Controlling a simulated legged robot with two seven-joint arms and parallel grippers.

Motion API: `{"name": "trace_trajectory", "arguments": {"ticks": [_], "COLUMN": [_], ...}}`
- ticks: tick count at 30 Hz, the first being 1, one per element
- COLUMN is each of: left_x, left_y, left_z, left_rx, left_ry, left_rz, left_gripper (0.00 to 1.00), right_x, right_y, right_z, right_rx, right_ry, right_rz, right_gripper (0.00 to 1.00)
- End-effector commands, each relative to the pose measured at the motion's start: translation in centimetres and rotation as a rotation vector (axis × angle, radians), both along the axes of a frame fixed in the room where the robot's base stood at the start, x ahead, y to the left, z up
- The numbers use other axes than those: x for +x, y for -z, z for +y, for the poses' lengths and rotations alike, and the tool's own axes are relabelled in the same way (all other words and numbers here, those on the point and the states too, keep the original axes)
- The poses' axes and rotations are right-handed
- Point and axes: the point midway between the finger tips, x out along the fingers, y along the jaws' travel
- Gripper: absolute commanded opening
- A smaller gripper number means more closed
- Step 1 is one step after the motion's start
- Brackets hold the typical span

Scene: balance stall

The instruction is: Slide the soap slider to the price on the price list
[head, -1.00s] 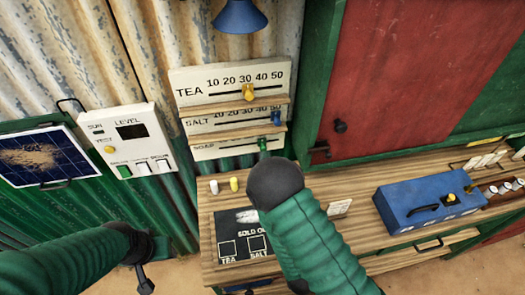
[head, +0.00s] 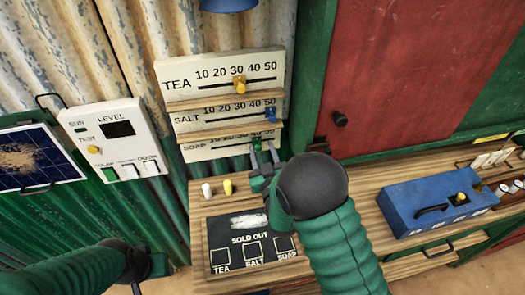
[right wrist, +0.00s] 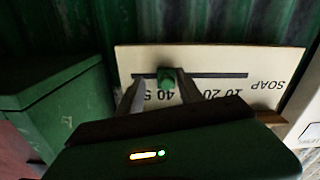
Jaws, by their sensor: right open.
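The soap board (head: 205,152) is the lowest of three white scale boards. Its green slider knob (head: 256,143) is near the 40 mark; it also shows in the right wrist view (right wrist: 167,77), where the board appears upside down. My right gripper (head: 264,160) is open just in front of the board. In the right wrist view its fingers (right wrist: 162,92) stand on either side of the knob, with a gap visible. My left gripper (head: 152,266) is low at the left, away from the boards; its jaws are unclear. I cannot make out a price list.
The tea board (head: 180,77) and salt board (head: 187,119) sit above, on wooden ledges. On the counter (head: 205,190) are a white and a yellow peg and a SOLD OUT slate (head: 225,258). A blue box (head: 410,195) stands right. A red door (head: 390,60) is beside the boards.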

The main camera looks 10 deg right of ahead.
Motion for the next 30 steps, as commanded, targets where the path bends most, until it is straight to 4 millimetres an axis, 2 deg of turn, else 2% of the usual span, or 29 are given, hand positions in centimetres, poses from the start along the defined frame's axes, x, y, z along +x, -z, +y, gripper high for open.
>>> {"name": "trace_trajectory", "arguments": {"ticks": [3,13,30], "left_x": [-0.01,-0.01,-0.01], "left_y": [0.03,0.03,0.05], "left_z": [0.02,0.03,0.03], "left_rx": [0.000,0.000,0.000], "left_ry": [-0.001,-0.001,-0.001], "left_rz": [0.000,0.000,0.000], "left_gripper": [0.43,0.43,0.43], "right_x": [-0.03,-0.04,-0.09], "right_y": [0.00,0.09,0.29], "right_z": [0.25,-0.09,0.05], "right_rx": [-0.001,0.002,0.000], "right_ry": [-0.002,-0.001,-0.002], "right_rz": [0.000,0.001,0.007], "right_gripper": [0.42,0.00,0.00]}}
